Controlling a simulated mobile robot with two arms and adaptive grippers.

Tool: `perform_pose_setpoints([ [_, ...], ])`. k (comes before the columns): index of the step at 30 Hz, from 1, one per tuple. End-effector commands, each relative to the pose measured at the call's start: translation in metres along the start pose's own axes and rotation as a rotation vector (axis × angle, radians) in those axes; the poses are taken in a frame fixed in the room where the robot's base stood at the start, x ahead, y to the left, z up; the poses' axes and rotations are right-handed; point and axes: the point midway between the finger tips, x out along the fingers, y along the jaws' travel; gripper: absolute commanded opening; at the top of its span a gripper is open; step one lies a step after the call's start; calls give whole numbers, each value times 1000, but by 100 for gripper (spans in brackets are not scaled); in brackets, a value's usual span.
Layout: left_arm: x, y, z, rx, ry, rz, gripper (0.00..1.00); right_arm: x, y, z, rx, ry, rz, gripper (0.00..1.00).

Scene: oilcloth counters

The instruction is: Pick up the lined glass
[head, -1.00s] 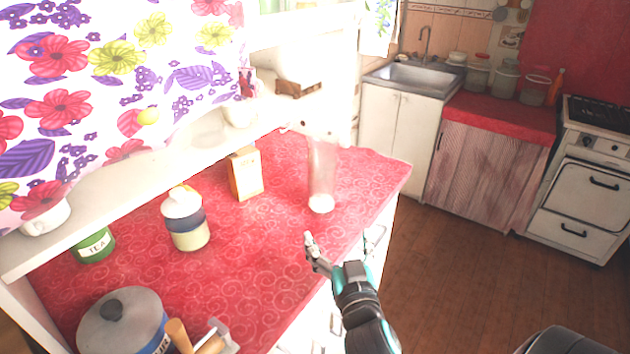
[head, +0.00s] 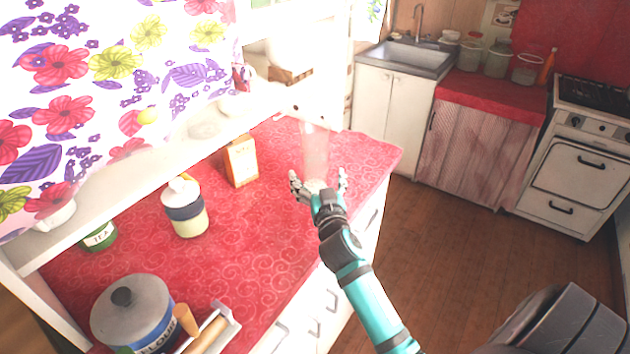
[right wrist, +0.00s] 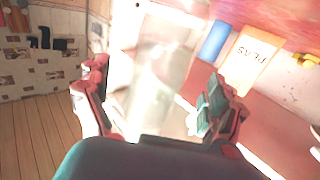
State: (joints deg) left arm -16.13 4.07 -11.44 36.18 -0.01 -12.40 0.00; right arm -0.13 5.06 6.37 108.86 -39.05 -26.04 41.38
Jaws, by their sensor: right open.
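The lined glass (head: 315,150) is a tall, clear, pinkish glass standing upright near the right end of the red counter. My right gripper (head: 318,182) is open at the glass's near side, its fingers spread to the left and right of the lower part. In the right wrist view the glass (right wrist: 163,75) appears pale and washed out between the two open fingers (right wrist: 158,112). I cannot tell whether either finger touches it. The glass's base is hidden behind the gripper in the head view. My left gripper is not in view.
A tan box (head: 241,162) stands left of the glass. A lidded jar (head: 186,208), a green tea tin (head: 99,237) and a flour pot (head: 133,315) stand further left on the red counter (head: 255,245). A white shelf (head: 150,178) runs behind.

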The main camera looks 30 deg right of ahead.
Motion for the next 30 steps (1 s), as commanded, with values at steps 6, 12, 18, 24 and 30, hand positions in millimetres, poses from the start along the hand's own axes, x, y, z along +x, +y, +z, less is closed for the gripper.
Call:
perform_pose_setpoints([
  [6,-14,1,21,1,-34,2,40,31,0,-5,-2,1,0,92],
  [12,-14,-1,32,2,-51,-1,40,35,0,-3,-1,0,0,92],
  [18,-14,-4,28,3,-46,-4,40,35,0,-3,-1,0,0,79],
  [24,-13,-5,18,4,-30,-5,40,35,0,-3,-1,0,0,53],
  [30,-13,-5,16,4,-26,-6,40,35,0,-3,0,0,0,27],
])
